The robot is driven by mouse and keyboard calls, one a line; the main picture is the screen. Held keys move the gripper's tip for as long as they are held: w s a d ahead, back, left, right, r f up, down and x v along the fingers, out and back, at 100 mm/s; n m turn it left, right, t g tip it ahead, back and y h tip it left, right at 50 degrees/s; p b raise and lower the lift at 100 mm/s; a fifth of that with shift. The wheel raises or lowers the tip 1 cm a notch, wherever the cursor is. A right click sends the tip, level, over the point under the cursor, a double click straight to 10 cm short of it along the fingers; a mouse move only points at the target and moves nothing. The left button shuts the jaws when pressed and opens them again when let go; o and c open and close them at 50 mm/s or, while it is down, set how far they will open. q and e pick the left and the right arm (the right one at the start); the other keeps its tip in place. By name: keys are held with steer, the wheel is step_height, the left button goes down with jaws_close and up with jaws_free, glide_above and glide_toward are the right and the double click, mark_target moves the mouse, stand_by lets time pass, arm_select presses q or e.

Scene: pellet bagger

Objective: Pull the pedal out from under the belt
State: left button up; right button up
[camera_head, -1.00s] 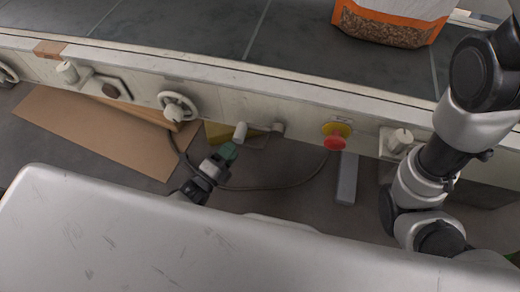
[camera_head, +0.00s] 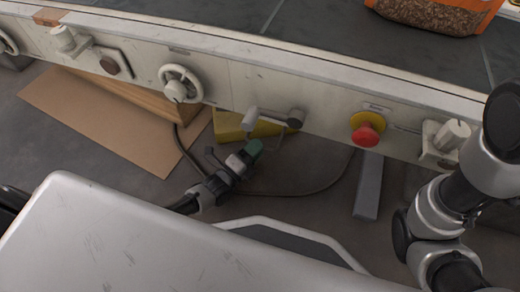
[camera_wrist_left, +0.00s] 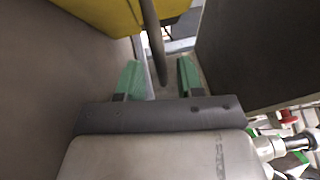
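A yellow block-like thing, probably the pedal (camera_head: 228,125), is under the near edge of the belt (camera_head: 330,40) in the head view, partly hidden by the belt's side and a pale lever. Its yellow side (camera_wrist_left: 95,14) also fills the top left of the left wrist view. My left gripper (camera_head: 254,147), with green fingertips, is just in front of and below it. In the left wrist view my left gripper (camera_wrist_left: 158,78) is open, with a dark cable or rod (camera_wrist_left: 152,40) showing between its fingers; contact cannot be told. My right gripper is out of view.
A red stop button (camera_head: 368,128), handwheel (camera_head: 180,84) and knobs line the belt's side. A dark cable (camera_head: 300,192) loops over the floor. A grey bar (camera_head: 369,185) lies right, flat cardboard (camera_head: 95,120) left. A pellet bag (camera_head: 435,12) is on the belt.

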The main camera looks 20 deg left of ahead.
arm_select(q)
steer(key=shift+b+x, duration=0.3)
steer(key=shift+x, duration=0.75)
jaws_close()
